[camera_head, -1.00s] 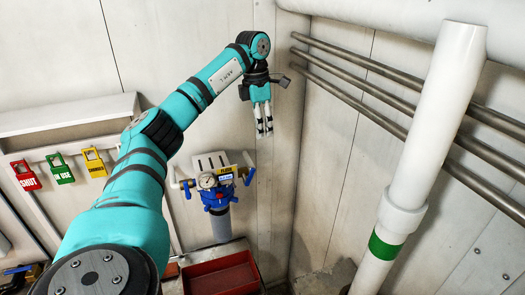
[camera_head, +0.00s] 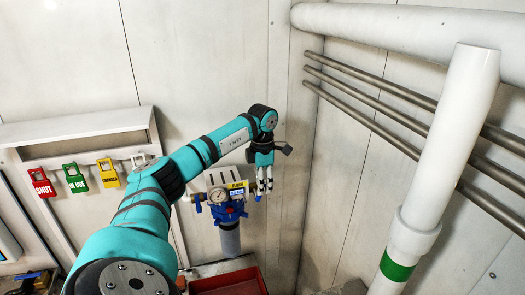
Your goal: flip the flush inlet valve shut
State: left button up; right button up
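The flush filter unit (camera_head: 226,212) hangs on the back wall, with a blue head, a round gauge, a yellow label and a grey bowl below. It has a blue valve handle on its left side (camera_head: 197,203) and another on its right side (camera_head: 258,198). I cannot read which one is the inlet. My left gripper (camera_head: 264,191) points down, its two fingers slightly apart with nothing visible between them. Its tips are close by the right handle in the picture; I cannot tell whether they touch. My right gripper is not in view.
Red, green and yellow tags (camera_head: 76,178) hang at the left under a wall ledge (camera_head: 75,125). A red tray (camera_head: 230,283) lies below the filter. Metal pipes (camera_head: 400,105) run along the right wall, and a thick white pipe (camera_head: 445,150) stands in front of them.

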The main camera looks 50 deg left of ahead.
pick_arm(q)
jog(key=shift+f, duration=1)
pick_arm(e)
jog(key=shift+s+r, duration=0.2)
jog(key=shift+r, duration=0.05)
pick_arm(q)
jog(key=shift+c, duration=0.3)
grip_shut()
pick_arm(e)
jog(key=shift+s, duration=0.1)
